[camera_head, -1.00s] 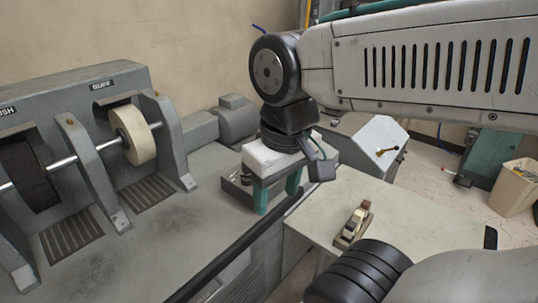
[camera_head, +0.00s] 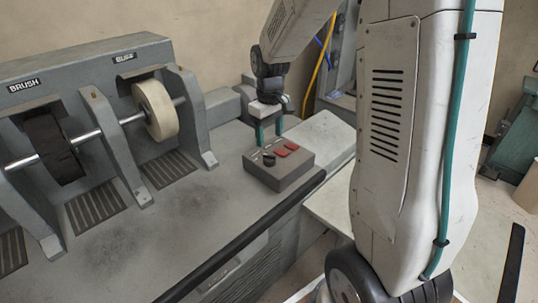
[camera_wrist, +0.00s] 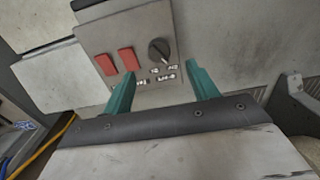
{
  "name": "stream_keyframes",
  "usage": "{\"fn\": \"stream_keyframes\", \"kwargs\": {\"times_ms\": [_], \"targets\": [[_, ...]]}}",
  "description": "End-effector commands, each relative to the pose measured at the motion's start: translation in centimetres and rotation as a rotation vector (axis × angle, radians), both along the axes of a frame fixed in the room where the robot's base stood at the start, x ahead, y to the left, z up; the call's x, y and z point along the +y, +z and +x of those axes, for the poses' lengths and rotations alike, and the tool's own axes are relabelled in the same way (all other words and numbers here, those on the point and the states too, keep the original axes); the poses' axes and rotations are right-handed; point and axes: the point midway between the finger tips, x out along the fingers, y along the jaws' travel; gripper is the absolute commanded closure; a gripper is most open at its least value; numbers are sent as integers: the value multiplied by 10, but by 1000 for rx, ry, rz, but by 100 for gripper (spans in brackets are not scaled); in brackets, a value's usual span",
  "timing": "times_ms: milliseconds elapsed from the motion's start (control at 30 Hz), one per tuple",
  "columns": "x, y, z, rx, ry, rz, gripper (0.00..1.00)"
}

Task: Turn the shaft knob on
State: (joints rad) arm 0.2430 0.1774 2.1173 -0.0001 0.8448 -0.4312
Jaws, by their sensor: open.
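The black round shaft knob (camera_head: 268,159) sits on top of a grey control box (camera_head: 282,182), left of two red switches (camera_head: 286,149). In the wrist view the knob (camera_wrist: 158,51) shows on the panel, right of the red switches (camera_wrist: 117,61), with a light pointer mark and small labels. Which setting it points to is hard to tell.
The grey machine has a shaft (camera_head: 85,137) with a pale buffing wheel (camera_head: 157,109) and a dark brush wheel (camera_head: 51,147) at left. A black rail (camera_head: 255,232) runs along the bench front. The bench top left of the box is clear.

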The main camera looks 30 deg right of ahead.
Motion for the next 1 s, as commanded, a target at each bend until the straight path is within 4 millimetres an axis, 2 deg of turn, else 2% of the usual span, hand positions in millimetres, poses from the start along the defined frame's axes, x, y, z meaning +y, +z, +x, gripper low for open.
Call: {"fn": "stream_keyframes", "kwargs": {"times_ms": [167, 500, 700, 933, 967, 1000], "targets": [[-2, -18, 4, 4, 5, 1, 41], [-1, -70, 3, 5, 5, 1, 41], [-2, -82, 3, 2, 5, 1, 41], [-2, -83, 4, 2, 4, 1, 41], [-2, -82, 4, 2, 4, 1, 47], [-2, -82, 4, 2, 4, 1, 58]]}}
